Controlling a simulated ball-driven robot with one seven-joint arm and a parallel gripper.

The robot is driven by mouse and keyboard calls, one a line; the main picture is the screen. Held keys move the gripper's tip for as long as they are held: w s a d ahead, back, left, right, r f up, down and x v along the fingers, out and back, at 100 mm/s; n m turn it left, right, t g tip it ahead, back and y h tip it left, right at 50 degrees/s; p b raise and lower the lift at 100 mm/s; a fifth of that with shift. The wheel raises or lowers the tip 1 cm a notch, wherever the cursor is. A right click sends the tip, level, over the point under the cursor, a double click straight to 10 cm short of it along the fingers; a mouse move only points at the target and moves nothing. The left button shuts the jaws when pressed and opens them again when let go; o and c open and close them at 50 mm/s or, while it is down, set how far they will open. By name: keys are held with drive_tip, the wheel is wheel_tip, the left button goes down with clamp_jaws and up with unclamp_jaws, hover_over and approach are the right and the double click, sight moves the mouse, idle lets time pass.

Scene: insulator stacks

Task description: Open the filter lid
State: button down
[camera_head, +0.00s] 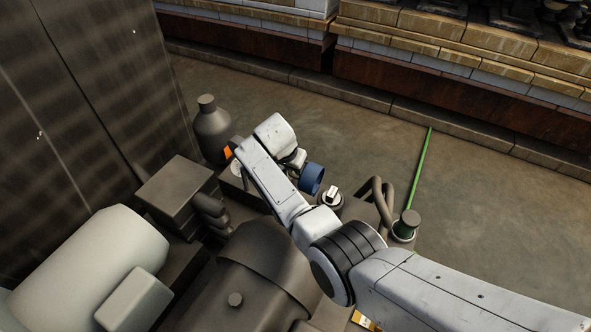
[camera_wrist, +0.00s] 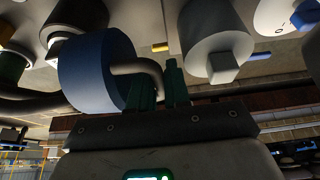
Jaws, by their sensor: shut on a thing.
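The blue round lid (camera_head: 312,178) shows beside the end of my arm in the head view, its round side tilted to the right. In the wrist view the blue lid (camera_wrist: 92,72) is large, at the left, with a curved grey handle (camera_wrist: 143,68) on it. My gripper (camera_wrist: 157,88) has dark green fingers on either side of this handle and is shut on it. In the head view my gripper (camera_head: 296,159) is small and partly hidden by the arm. I cannot tell whether the lid still touches a housing.
A white round cap with a square knob (camera_head: 330,198) stands just right of the lid. A bent pipe (camera_head: 382,198) and a dark-topped fitting (camera_head: 405,225) are farther right. A dark bottle-shaped vessel (camera_head: 211,130) stands behind left. The floor (camera_head: 490,190) at right is clear except for a green rod (camera_head: 422,165).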

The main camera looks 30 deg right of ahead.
idle(0.4)
drive_tip(key=c, duration=1.4)
unclamp_jaws()
drive_tip(key=shift+c, duration=0.2)
drive_tip(key=p+v, duration=0.1)
drive_tip(key=v, duration=0.9)
drive_tip(key=shift+r+p, duration=0.35)
drive_tip(key=shift+p, duration=0.05)
drive_tip(key=shift+a, duration=0.1)
drive_tip(key=s+d+f+n+y, duration=0.1)
drive_tip(key=s+f+n, duration=0.15)
drive_tip(key=s, duration=0.45)
drive_tip(key=s+d+f+n+g+p, duration=0.1)
drive_tip(key=s+d+f, duration=0.1)
drive_tip(key=s+f, duration=0.35)
drive_tip(key=s+d+f+n+y, duration=0.1)
drive_tip(key=s+f+n, duration=0.1)
drive_tip(key=s, duration=0.7)
drive_tip(key=s+r+n+y, duration=0.1)
drive_tip(key=s+n, duration=0.1)
drive_tip(key=s, duration=0.8)
drive_tip(key=s+a+r+n, duration=0.1)
drive_tip(key=s+r+n, duration=0.1)
drive_tip(key=s, duration=0.8)
drive_tip(key=shift+s+n+y+p, duration=0.4)
drive_tip(key=shift+n, duration=0.25)
